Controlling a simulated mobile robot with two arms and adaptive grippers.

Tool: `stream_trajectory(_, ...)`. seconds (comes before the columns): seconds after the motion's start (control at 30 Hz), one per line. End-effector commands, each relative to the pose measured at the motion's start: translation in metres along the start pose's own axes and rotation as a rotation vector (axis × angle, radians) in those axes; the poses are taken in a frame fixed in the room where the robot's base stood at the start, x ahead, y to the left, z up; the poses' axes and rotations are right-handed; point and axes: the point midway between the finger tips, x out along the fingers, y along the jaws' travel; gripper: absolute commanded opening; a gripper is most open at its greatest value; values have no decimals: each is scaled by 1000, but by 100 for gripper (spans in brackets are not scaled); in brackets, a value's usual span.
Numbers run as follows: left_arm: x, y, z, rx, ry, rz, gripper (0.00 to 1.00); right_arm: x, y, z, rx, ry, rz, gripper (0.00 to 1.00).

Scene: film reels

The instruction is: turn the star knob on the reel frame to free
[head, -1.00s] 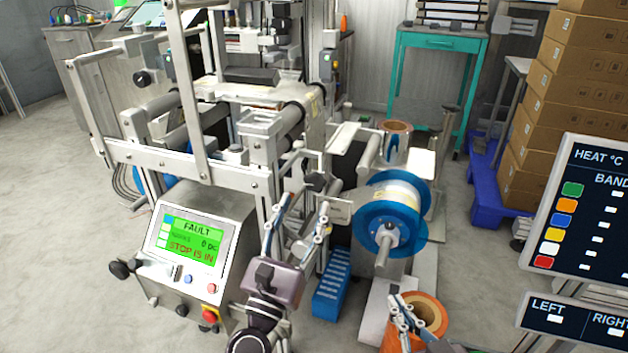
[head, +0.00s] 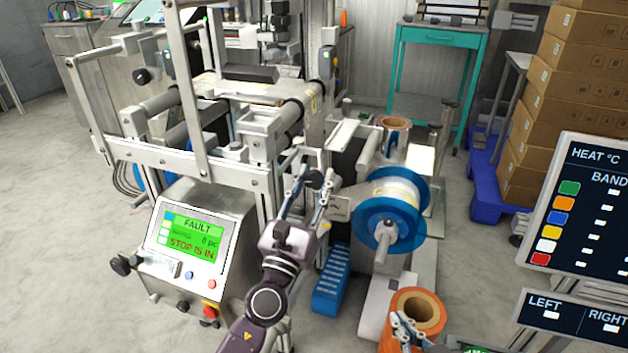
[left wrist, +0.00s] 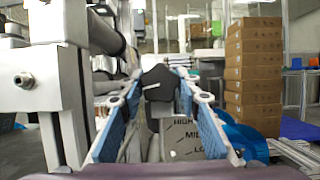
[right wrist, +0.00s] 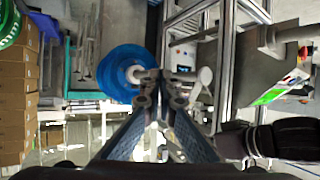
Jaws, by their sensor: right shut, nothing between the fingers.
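The black star knob (head: 315,181) is on the reel frame, left of the blue reel (head: 416,215). In the left wrist view the knob (left wrist: 158,82) shows a short white mark on its face, pointing roughly left. My right gripper (head: 403,326) is shut and empty, low beside the orange roll (head: 418,308).
The machine's control panel (head: 192,240) reads "FAULT" and "STOP IS IN", left of my left arm. A blue step-like block (head: 331,282) stands on the floor below the knob. A dark heat display (head: 590,215) and stacked cartons (head: 570,110) stand to the right.

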Motion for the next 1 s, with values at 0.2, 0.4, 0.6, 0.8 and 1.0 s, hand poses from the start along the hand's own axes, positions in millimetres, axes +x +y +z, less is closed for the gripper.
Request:
stream_trajectory(0.2,0,0,0,-1,0,0,6,0,0,0,0,0,0,0)
stream_trajectory(0.4,0,-2,0,-140,1,57,6,-1,0,2,0,-14,0,0)
stream_trajectory(0.6,0,-1,-1,-233,1,97,6,-1,1,10,1,-42,1,0)
stream_trajectory(0.8,0,-1,-1,-231,1,95,6,-2,1,11,1,-44,3,0)
stream_trajectory(1.0,0,-1,-1,-230,1,95,49,-2,2,10,1,-43,3,0)
